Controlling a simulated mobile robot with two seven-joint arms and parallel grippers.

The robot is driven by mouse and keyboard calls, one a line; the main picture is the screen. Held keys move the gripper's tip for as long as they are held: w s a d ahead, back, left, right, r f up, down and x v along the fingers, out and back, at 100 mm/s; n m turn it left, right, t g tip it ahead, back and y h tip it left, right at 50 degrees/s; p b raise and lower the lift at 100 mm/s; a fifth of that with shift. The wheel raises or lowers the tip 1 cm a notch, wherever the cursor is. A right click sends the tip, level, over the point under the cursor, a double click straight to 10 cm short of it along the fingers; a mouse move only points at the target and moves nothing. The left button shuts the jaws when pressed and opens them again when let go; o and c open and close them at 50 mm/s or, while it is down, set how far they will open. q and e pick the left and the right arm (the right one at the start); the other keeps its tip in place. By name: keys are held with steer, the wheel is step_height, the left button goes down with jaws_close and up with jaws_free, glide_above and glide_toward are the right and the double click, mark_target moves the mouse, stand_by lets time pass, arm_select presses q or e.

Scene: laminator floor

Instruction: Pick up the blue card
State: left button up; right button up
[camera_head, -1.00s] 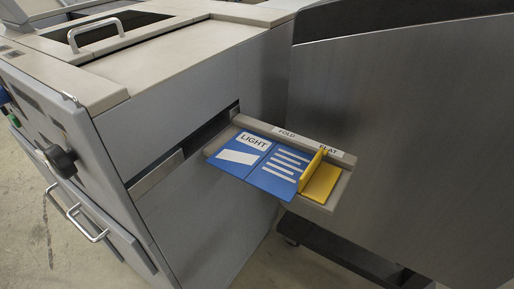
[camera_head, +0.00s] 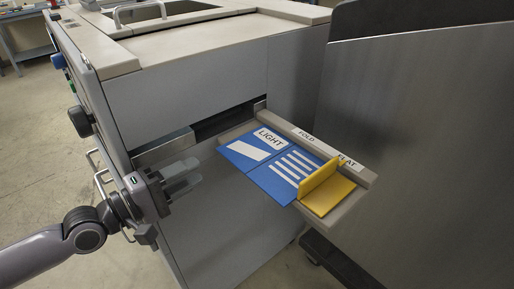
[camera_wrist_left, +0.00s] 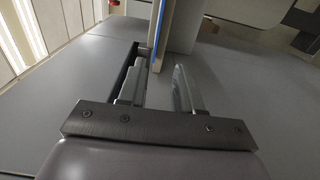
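The blue card (camera_head: 267,162) lies flat on the out-feed tray (camera_head: 366,176) of the grey machine. It has a white "LIGHT" label, a white shape and several white stripes, and its near edge overhangs the tray. A yellow piece (camera_head: 325,188) with an upright tab stands at its right end. My left gripper (camera_head: 190,177) is left of the card, apart from it, with its fingers pointing toward it. In the left wrist view the fingers (camera_wrist_left: 162,88) are parted and empty, and the card shows edge-on as a thin blue strip (camera_wrist_left: 158,35) beyond them. My right gripper is not seen.
The grey machine (camera_head: 200,85) stands behind and left of the tray, with a dark slot above my gripper. A large metal panel (camera_head: 425,130) closes off the right side. Open floor (camera_head: 265,270) shows below the tray.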

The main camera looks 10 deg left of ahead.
mark_target(247, 152)
arm_select(q)
steer(key=shift+w+d+r+p, duration=0.3)
steer(key=shift+w+d+p, duration=0.2)
steer(key=shift+w+d, duration=0.45)
steer(key=p+x, duration=0.1)
steer(key=x, duration=0.3)
steer(key=shift+s+d, duration=0.1)
steer(key=shift+d, duration=0.25)
jaws_close()
